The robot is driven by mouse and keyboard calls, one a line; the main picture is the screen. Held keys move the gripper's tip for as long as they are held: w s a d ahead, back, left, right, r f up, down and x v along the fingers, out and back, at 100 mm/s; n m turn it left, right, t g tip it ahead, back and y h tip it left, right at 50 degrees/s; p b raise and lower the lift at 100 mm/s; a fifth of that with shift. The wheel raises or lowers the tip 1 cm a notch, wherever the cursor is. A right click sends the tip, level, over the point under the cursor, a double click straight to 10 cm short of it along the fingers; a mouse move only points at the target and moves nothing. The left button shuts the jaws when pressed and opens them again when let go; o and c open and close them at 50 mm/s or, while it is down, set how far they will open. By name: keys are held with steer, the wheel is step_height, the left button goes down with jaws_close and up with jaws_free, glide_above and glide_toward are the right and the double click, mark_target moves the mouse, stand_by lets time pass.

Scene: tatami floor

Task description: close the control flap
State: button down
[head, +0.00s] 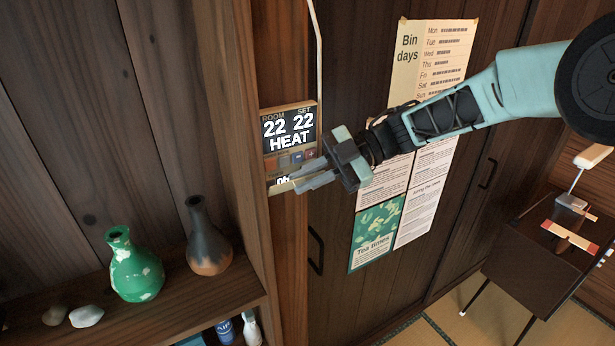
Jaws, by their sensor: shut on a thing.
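The wall control (288,132) is mounted on the wooden post, its screen reading room 22, set 22 and HEAT. Small buttons (297,158) show uncovered below the screen. The control flap (279,188) seems to be the pale tan edge at the bottom of the unit, open and hanging below the buttons. My gripper (290,185) reaches in from the right, with its fingers shut on the flap. The fingers hide much of the flap and part of a small lower display.
A shelf (190,310) at lower left holds a green vase (134,265), a dark vase (208,236) and pale stones (86,316). Posters (376,232) hang on the dark doors behind my arm. A dark table (540,262) stands at right.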

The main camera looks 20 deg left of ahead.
steer(key=c, duration=1.4)
jaws_free()
steer(key=shift+c, duration=0.2)
